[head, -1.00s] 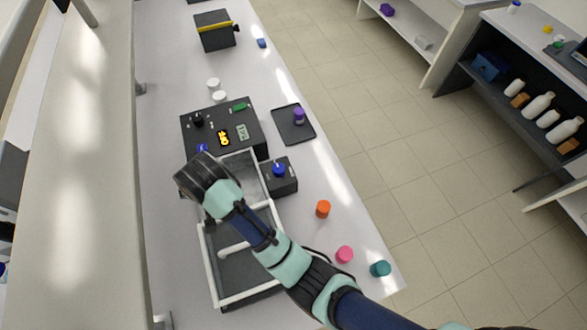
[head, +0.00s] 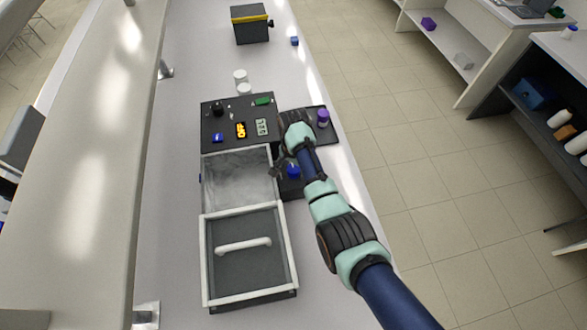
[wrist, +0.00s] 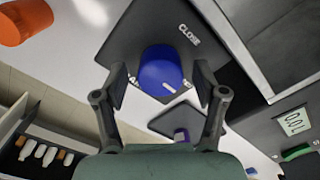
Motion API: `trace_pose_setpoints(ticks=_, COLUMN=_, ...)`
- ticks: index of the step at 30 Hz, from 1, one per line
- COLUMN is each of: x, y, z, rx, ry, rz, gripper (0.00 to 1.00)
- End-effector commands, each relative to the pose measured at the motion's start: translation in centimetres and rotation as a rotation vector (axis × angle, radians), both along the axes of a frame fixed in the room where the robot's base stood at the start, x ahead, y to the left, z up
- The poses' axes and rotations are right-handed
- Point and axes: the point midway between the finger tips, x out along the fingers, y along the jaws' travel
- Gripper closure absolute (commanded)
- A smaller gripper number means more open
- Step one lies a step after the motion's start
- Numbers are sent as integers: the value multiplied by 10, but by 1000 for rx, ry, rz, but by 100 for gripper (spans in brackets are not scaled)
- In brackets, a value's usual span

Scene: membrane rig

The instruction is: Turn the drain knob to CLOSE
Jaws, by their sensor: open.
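The blue drain knob (wrist: 160,70) sits on a black box (wrist: 125,42) with the white word CLOSE printed beside it. A small white mark shows at the knob's lower edge in the wrist view. In the head view the knob (head: 293,171) is partly behind my arm, on the black box (head: 290,192) right of the rig. My gripper (wrist: 161,78) is open. Its fingers stand on either side of the knob in the wrist view, with gaps visible; I cannot tell whether they reach down around it. The gripper's fingers are mostly hidden in the head view.
The black control unit (head: 222,125) with displays stands behind. The framed chamber with a white handle (head: 243,245) is to the left. A purple-capped bottle (head: 323,117) stands on a dark tray (head: 331,135). An orange cap (wrist: 25,22) is near the knob box in the wrist view.

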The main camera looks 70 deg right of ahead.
Motion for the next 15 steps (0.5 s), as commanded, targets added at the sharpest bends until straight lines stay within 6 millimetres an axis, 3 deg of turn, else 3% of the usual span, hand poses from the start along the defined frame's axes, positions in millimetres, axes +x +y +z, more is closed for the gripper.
trace_pose_setpoints(ticks=9, x=0, y=0, z=-5, rx=0, ry=-1, rz=1, gripper=31)
trace_pose_setpoints(ticks=15, x=0, y=0, z=-5, rx=0, ry=-1, rz=1, gripper=64)
